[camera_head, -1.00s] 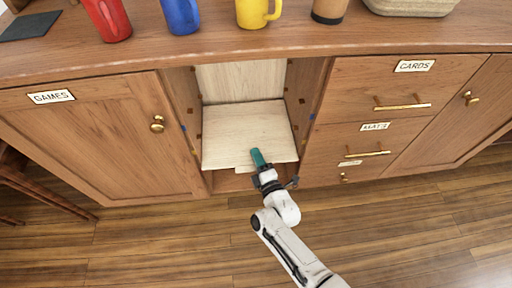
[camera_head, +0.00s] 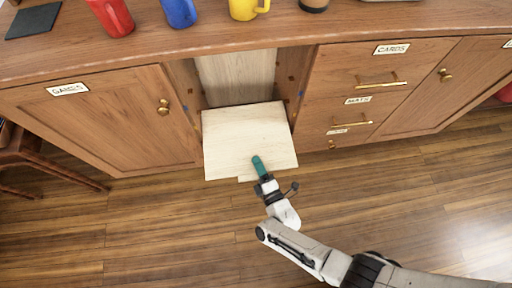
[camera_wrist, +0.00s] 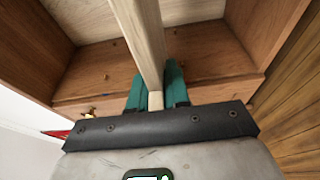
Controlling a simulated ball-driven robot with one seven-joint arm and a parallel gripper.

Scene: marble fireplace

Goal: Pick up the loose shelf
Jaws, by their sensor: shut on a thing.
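The loose shelf (camera_head: 248,140) is a pale wooden board. In the head view it lies in front of the open middle bay of the cabinet, its far edge at the bay's mouth and its near edge out over the floor. My gripper (camera_head: 259,167) is at the shelf's near edge, with its teal fingers shut on the board. In the wrist view the shelf (camera_wrist: 141,40) shows edge-on between the two teal fingers (camera_wrist: 157,88), running away toward the cabinet bay. How far the far edge still overlaps the bay is hard to tell.
The open bay (camera_head: 236,78) has a pale back panel and small pegs on its side walls. The GAMES door (camera_head: 105,115) stands left, and drawers (camera_head: 365,85) stand right. Red (camera_head: 112,17), blue (camera_head: 180,13) and yellow (camera_head: 244,9) mugs stand on the top. The floor (camera_head: 170,225) in front is clear.

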